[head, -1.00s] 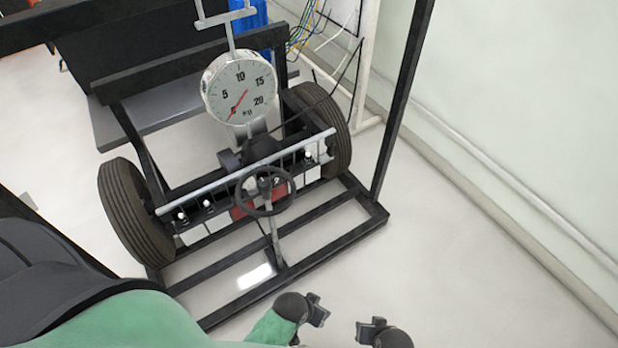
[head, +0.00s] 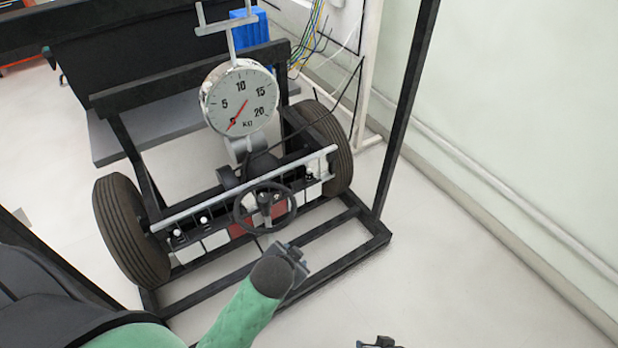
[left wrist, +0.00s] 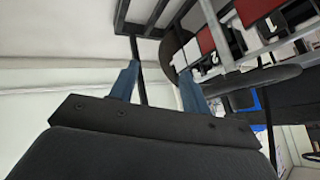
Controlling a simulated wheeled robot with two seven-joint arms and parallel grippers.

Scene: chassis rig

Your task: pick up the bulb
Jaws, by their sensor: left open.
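Small white bulbs sit along the front rail of the chassis rig: two at its left end, one bulb (head: 204,221) beside another bulb (head: 179,236), and a bulb (head: 311,176) near the right wheel. My left gripper (head: 293,256) is below and right of the steering wheel, apart from the bulbs. In the left wrist view its two blue-grey fingers (left wrist: 160,80) are apart with nothing between them. I cannot make out a bulb for certain in that view. My right gripper (head: 378,343) shows only as a dark tip at the bottom edge, too cut off to read.
The steering wheel (head: 265,207) stands in front of the rail, with a dial scale (head: 240,98) above it. Tyres (head: 130,230) flank the rig. A black upright post (head: 408,110) and low frame bars surround it. The floor at the right is clear.

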